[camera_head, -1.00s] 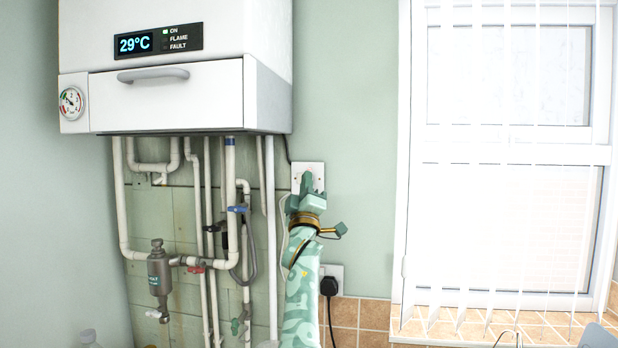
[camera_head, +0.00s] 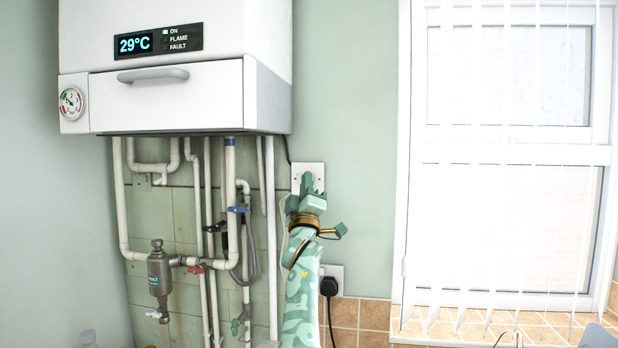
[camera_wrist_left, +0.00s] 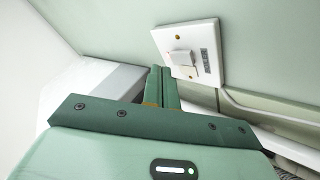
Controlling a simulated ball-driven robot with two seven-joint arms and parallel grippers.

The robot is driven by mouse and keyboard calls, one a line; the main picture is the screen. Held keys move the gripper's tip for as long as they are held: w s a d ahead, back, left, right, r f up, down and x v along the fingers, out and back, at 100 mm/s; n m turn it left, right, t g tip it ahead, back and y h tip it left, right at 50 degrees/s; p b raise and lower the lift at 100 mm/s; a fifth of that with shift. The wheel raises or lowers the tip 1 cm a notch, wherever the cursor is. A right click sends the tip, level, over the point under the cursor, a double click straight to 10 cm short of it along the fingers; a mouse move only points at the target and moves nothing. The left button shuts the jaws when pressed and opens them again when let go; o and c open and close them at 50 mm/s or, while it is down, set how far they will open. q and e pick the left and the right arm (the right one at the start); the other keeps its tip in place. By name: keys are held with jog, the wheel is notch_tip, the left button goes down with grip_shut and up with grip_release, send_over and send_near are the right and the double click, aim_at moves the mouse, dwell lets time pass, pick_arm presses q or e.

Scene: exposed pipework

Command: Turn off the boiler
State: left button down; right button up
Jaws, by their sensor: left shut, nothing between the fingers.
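The white boiler (camera_head: 175,75) hangs on the wall at the upper left. Its display (camera_head: 137,44) reads 29°C and the light beside ON is green. A white wall switch plate (camera_head: 318,170) sits at the boiler's lower right. My left gripper (camera_head: 306,180) is shut and empty in front of the plate and hides its middle. In the left wrist view the switch plate (camera_wrist_left: 203,33) shows its rocker (camera_wrist_left: 182,58), and the shut fingertips (camera_wrist_left: 162,70) are at the plate's lower left edge, close to the rocker. Whether they touch it I cannot tell. My right gripper is not in view.
White pipes (camera_head: 122,205) with valves run below the boiler, left of my left arm. A black plug (camera_head: 329,286) sits in a socket to the arm's lower right. A window with blinds (camera_head: 505,150) is on the right. The wall between plate and window is clear.

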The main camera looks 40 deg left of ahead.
pick_arm(q)
jog(key=shift+w, duration=0.1)
dwell(0.5)
jog(key=shift+w+a, duration=0.2)
jog(key=shift+w, duration=0.05)
jog(key=shift+w+a+r, duration=0.1)
jog(key=shift+w+a, duration=0.05)
jog(key=shift+w, duration=0.1)
dwell(0.7)
jog(key=shift+s+d+p, duration=0.4)
jog(key=shift+s+p, duration=0.15)
jog(key=shift+s, duration=0.15)
jog(key=s+p, duration=0.1)
jog(key=s+d+p, duration=0.1)
jog(key=s, duration=0.1)
jog(key=s+d+p, duration=0.1)
jog(key=shift+s+d+f+p, duration=0.15)
jog(key=shift+d+f+p, duration=0.05)
jog(key=shift+f+p, duration=0.2)
